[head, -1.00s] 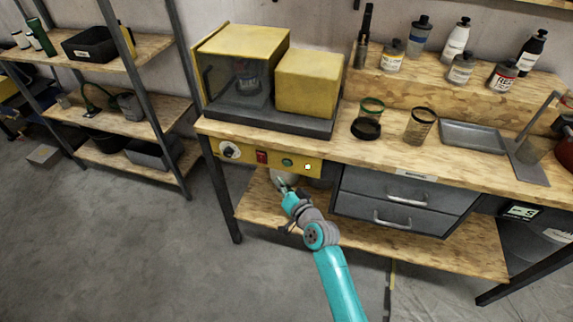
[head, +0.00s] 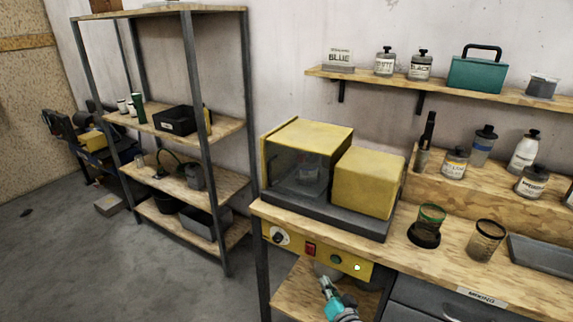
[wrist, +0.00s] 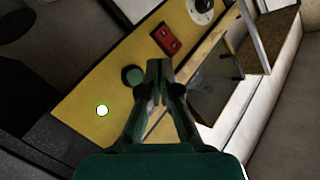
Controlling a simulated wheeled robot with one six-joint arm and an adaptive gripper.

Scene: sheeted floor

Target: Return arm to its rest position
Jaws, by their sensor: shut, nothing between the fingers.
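In the wrist view my gripper (wrist: 158,85) is shut, with its fingertips together and nothing between them. It points at the yellow control panel (wrist: 75,115), which carries a dark green button, a red switch (wrist: 166,38), a white dial (wrist: 201,8) and a lit white button (wrist: 102,110). How far the fingertips are from the panel I cannot tell. In the head view my teal arm (head: 338,303) shows only at the bottom edge, below the yellow panel (head: 345,266).
The yellow machine with a dark window (head: 305,165) stands on the wooden bench (head: 455,262). Two cups (head: 430,218) and several bottles stand to its right. A metal shelf rack (head: 205,130) stands left, with open grey floor (head: 120,270) in front.

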